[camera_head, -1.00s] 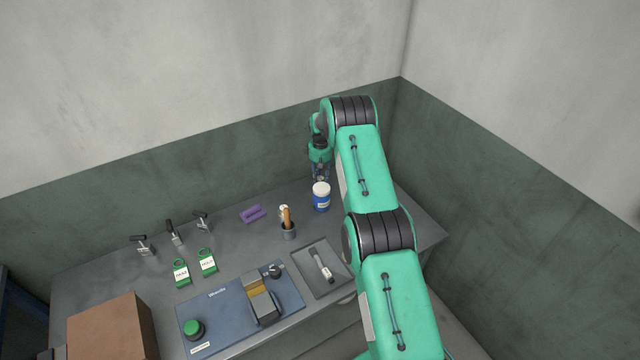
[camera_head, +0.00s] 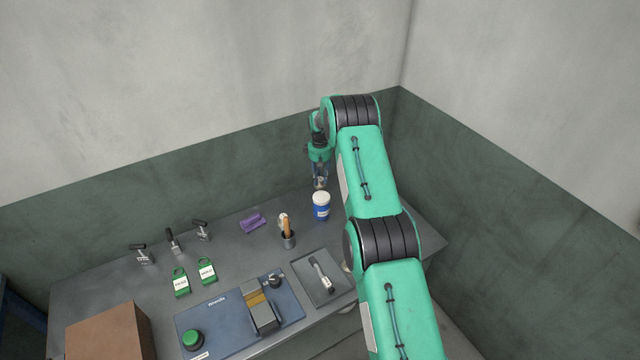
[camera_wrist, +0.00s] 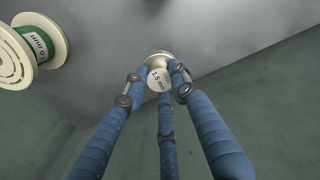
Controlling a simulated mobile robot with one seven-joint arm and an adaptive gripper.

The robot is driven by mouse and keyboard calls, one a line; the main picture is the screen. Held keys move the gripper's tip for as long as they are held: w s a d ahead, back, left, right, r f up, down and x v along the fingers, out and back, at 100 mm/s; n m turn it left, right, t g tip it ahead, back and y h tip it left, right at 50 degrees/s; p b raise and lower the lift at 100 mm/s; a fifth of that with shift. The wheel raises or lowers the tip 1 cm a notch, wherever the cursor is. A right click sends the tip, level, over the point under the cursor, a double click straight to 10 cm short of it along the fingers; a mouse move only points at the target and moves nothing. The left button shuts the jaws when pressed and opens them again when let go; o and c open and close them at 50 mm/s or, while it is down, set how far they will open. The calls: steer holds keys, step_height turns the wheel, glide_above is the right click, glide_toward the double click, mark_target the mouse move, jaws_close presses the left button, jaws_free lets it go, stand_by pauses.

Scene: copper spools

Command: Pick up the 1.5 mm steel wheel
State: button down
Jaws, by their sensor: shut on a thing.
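A cream spool of green wire (camera_wrist: 32,47), its label partly readable, is at upper left in the wrist view.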

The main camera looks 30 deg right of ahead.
mark_target(320, 179)
steer(key=shift+r, duration=2.5)
steer(key=shift+r, duration=0.1)
